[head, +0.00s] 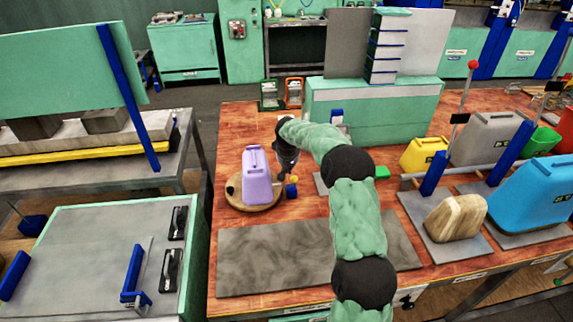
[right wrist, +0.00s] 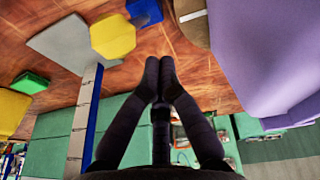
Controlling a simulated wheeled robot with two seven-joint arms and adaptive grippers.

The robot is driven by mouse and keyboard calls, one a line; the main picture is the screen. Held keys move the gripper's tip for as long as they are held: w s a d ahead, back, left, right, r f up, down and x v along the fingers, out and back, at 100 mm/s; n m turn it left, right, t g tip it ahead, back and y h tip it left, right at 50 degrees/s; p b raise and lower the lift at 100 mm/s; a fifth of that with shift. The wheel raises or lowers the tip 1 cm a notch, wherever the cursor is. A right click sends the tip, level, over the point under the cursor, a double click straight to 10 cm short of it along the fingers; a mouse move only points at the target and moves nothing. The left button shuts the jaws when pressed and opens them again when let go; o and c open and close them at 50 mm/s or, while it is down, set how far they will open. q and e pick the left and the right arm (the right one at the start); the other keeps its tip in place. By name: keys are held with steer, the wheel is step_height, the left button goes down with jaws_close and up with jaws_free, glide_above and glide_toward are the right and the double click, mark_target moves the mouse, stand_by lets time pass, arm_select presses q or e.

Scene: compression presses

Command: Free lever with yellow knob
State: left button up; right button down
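A yellow knob (head: 293,179) shows beside a blue part (head: 291,191) on the wooden table, just right of a purple canister (head: 257,180). In the right wrist view the faceted yellow knob (right wrist: 112,36) is near the top, over a grey plate (right wrist: 72,45), with a blue piece (right wrist: 146,12) beyond it. The lever's rod cannot be made out. My left gripper is out of view.
The purple canister stands on a round wooden board (head: 234,198). A green block (head: 382,172) lies to the right, with a green cabinet (head: 385,130) behind. A yellow canister (head: 422,153) and a red-knobbed lever (head: 473,65) are farther right. A grey mat (head: 270,265) lies in front.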

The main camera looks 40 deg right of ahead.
steer(key=shift+s+a+f, duration=0.25)
steer(key=shift+s+f, duration=0.2)
steer(key=shift+s, duration=0.2)
steer(key=shift+b, duration=0.3)
